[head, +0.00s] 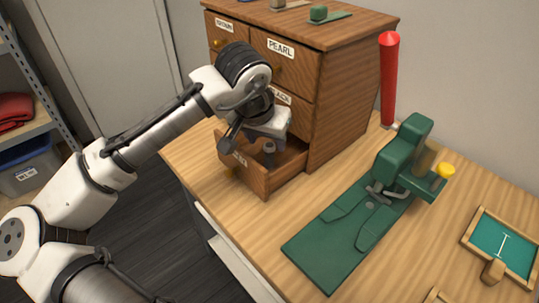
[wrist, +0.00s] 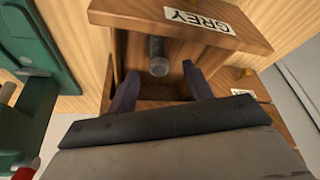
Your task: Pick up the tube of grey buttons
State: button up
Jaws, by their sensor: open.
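The tube of grey buttons (wrist: 157,58) is a small grey cylinder in the open drawer labelled GREY (wrist: 205,22). In the wrist view I see it near the drawer's front board, ahead of and between my gripper's fingers. My gripper (wrist: 160,76) is open, with one dark finger to each side of the tube's line. In the head view, my gripper (head: 268,135) points down into the open drawer (head: 287,178), and the tube (head: 269,153) shows below it, partly hidden. I cannot tell whether the fingers touch the tube.
The wooden drawer cabinet (head: 340,105) rises right behind the open drawer, with a PEARL drawer above. A green press (head: 400,160) stands to the right on the table. A red post (head: 389,80) stands behind it. A green-lined tray (head: 505,248) lies at far right.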

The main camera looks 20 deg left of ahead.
aim_at(267, 147)
jog(key=x, duration=0.4)
jog(key=shift+s+f, duration=0.15)
jog(key=shift+f, duration=0.1)
jog(key=shift+c, duration=0.3)
jog(key=c, duration=1)
